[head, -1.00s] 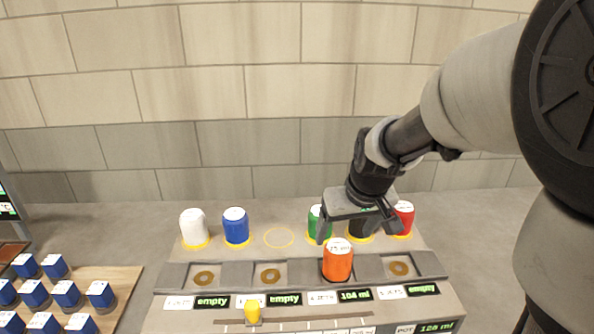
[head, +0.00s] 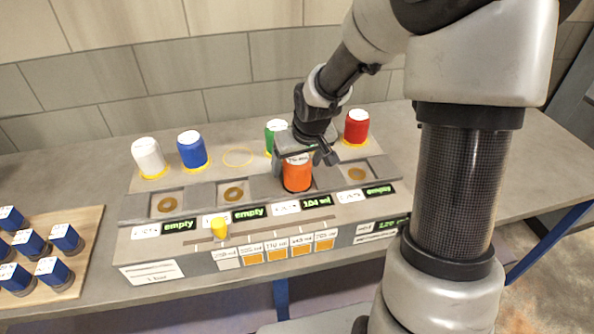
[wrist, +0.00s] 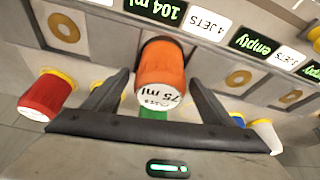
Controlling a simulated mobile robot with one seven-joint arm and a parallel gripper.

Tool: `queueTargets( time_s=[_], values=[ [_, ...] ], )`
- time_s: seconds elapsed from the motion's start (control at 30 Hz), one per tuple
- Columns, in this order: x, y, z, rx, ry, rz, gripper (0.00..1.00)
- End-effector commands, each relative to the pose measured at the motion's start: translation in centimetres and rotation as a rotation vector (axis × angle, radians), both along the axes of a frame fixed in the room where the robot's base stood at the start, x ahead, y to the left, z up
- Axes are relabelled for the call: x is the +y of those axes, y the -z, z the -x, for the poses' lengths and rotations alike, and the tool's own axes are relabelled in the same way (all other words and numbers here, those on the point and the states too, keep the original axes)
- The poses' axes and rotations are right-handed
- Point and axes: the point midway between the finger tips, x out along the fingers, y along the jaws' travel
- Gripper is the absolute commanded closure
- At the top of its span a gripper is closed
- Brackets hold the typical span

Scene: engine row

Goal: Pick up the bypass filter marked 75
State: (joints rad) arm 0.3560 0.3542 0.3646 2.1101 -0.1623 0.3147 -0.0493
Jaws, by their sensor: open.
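The bypass filter marked 75 (head: 297,176) is an orange cylinder with a white top. It stands upright in a slot of the grey console (head: 212,196), beside the display reading 104 ml. In the wrist view the filter's top (wrist: 160,97) reads "75 ml". My gripper (head: 306,160) is open and close over the filter. In the wrist view the fingers (wrist: 160,76) stand on both sides of it, with gaps showing. The gripper covers part of the filter's top in the head view.
White (head: 150,156), blue (head: 192,150), green (head: 272,134) and red (head: 356,127) filters stand behind the slots, close to my gripper on the green and red sides. A yellow slider knob (head: 219,228) is in front. Several blue-sided blocks lie on a wooden board (head: 88,222) at left.

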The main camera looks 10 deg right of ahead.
Motion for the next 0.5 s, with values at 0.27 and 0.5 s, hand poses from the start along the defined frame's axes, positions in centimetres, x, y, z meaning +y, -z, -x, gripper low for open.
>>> queueTargets(
  time_s=[0.27, 0.5],
  values=[
    [-0.01, -0.04, 0.03, 0.0, 0.0, 0.0, 0.48],
    [-0.01, -0.14, -0.03, -0.002, 0.0, 0.0, 0.85]
  ],
)
